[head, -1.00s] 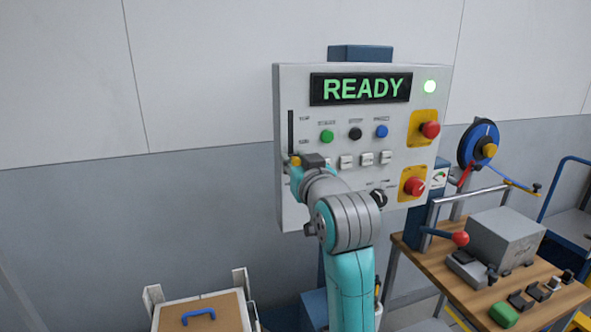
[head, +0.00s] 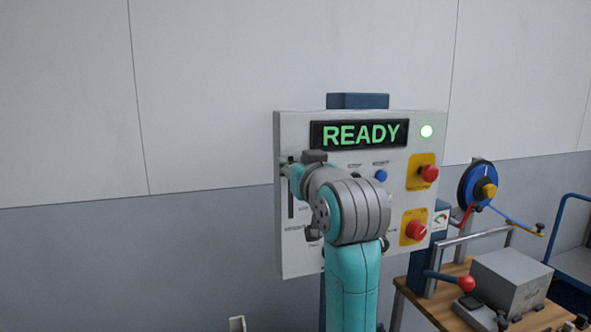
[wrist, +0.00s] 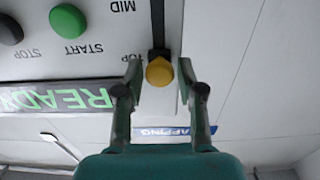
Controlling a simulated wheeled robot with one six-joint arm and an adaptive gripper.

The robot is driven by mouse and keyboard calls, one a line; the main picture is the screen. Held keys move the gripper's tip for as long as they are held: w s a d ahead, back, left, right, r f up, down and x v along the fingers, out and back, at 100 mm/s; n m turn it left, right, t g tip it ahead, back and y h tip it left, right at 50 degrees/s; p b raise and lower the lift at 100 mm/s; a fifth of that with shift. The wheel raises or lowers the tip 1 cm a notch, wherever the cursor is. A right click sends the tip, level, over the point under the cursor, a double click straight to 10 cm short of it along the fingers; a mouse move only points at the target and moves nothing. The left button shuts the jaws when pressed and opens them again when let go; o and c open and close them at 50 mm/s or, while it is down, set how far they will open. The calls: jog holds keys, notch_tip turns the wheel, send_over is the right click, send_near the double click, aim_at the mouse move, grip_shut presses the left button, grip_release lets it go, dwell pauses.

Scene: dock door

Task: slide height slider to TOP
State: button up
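The height slider's yellow knob (wrist: 159,71) sits beside the TOP label, at the TOP end of its dark slot (wrist: 158,22) in the upside-down wrist view. My gripper (wrist: 160,72) has one finger on each side of the knob, with a narrow gap showing on both sides. In the head view my gripper (head: 287,166) is at the upper left of the grey control panel (head: 303,262). The lower slot (head: 291,205) shows below it, and the knob is hidden there.
Red knobs on yellow plates (head: 421,172) are at the panel's right. A workbench (head: 432,303) with a grey box (head: 508,278) stands to the right. Bare wall is left of the panel.

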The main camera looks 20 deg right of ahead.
jog(key=shift+o, duration=0.2)
jog(key=shift+f, duration=0.1)
jog(key=s, duration=1.2)
